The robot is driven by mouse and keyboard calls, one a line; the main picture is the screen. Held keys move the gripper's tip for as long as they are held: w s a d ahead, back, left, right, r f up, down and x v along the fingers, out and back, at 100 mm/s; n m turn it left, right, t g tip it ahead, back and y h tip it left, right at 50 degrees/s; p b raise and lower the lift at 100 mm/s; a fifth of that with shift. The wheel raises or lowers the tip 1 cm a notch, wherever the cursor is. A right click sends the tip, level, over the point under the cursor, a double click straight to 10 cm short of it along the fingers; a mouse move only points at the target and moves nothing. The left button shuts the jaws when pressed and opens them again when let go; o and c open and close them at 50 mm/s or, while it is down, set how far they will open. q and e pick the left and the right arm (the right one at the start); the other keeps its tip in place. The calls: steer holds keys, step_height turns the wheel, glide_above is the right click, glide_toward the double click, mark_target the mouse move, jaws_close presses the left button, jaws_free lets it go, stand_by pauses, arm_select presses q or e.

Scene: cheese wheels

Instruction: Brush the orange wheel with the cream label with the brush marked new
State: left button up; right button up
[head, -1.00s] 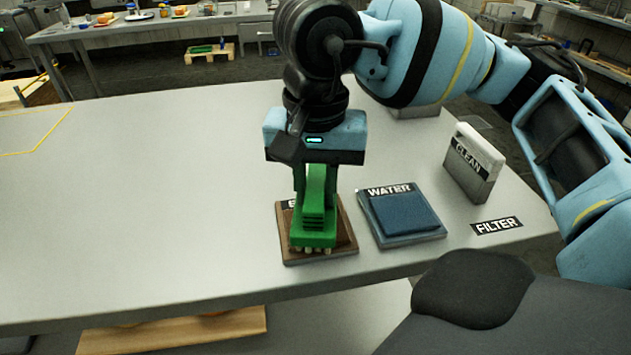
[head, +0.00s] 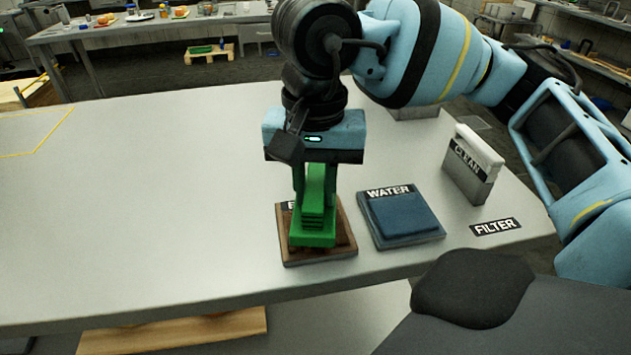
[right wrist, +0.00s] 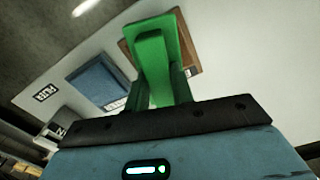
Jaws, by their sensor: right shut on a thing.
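My right gripper (head: 316,192) points down and is shut on a green brush (head: 313,232). The brush is at the brown pad (head: 344,222), its lower end against or just over the pad's top; its bristles are hidden now. No "new" mark can be read on the brush. The pad's label is mostly covered by the gripper and brush. In the right wrist view the green brush (right wrist: 157,60) shows between the fingers, with the brown pad (right wrist: 190,62) behind it. I cannot make out an orange wheel with a cream label on this table. My left gripper is not in view.
A blue pad labelled WATER (head: 402,214) lies just right of the brown pad. A grey-white block labelled CLEAN (head: 472,168) stands further right, behind a FILTER label (head: 495,227). The table's left side (head: 150,200) is clear. A wooden board (head: 180,332) shows below the front edge.

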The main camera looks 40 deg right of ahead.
mark_target(316, 185)
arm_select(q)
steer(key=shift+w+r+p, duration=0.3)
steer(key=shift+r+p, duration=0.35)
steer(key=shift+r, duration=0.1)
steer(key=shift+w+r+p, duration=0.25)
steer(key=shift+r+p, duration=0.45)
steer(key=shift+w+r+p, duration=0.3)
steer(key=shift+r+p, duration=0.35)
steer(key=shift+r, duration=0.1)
arm_select(e)
steer(key=shift+r, duration=3.25)
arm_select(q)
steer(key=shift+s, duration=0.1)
